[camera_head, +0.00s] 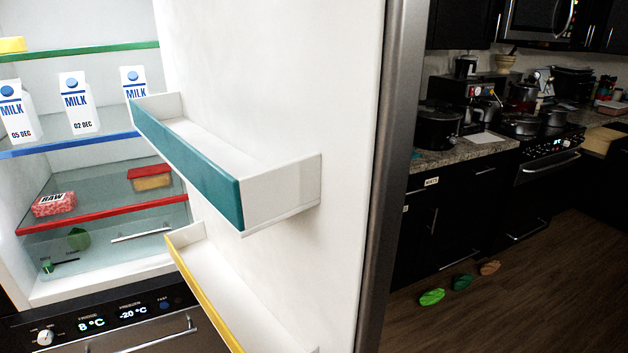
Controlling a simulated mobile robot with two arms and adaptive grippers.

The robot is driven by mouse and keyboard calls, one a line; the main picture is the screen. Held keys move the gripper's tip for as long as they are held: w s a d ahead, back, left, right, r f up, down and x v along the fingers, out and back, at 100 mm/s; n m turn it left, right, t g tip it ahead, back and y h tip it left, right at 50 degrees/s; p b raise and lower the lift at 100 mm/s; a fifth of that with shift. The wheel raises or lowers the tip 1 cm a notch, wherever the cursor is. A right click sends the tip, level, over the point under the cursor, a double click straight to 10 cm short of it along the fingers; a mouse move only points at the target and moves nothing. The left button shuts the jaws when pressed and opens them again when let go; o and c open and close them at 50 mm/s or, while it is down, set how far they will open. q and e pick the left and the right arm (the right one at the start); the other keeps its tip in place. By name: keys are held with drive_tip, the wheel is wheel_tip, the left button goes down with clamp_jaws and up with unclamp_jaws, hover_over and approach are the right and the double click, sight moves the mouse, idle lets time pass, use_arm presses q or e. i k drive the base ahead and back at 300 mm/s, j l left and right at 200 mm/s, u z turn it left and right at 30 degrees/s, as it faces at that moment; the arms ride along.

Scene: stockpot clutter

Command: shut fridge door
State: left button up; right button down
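The fridge door (345,80) stands wide open and fills the middle of the view, its white inner face toward me and its grey edge on the right. It carries an empty teal-fronted door bin (190,165) and, lower down, a yellow-fronted bin (206,305). The open fridge interior (100,22) is on the left, with milk cartons (78,103) on the blue-edged shelf and a raw meat pack (54,204) on the red-edged shelf. Neither of my grippers is in view. The outer face of the door is hidden.
Below the fridge is a control panel (120,315) with a drawer handle. To the right, past the door, are black cabinets (450,215), a counter and a stove (545,150). Small green and brown items (461,282) lie on the wooden floor, which is otherwise clear there.

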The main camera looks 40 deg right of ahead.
sight(288, 127)
drive_tip(key=l+u, duration=0.3)
drive_tip(key=l, duration=0.65)
drive_tip(key=k+l+u, duration=0.25)
drive_tip(key=l, duration=0.65)
drive_tip(key=i+l, duration=0.05)
drive_tip(key=i, duration=0.1)
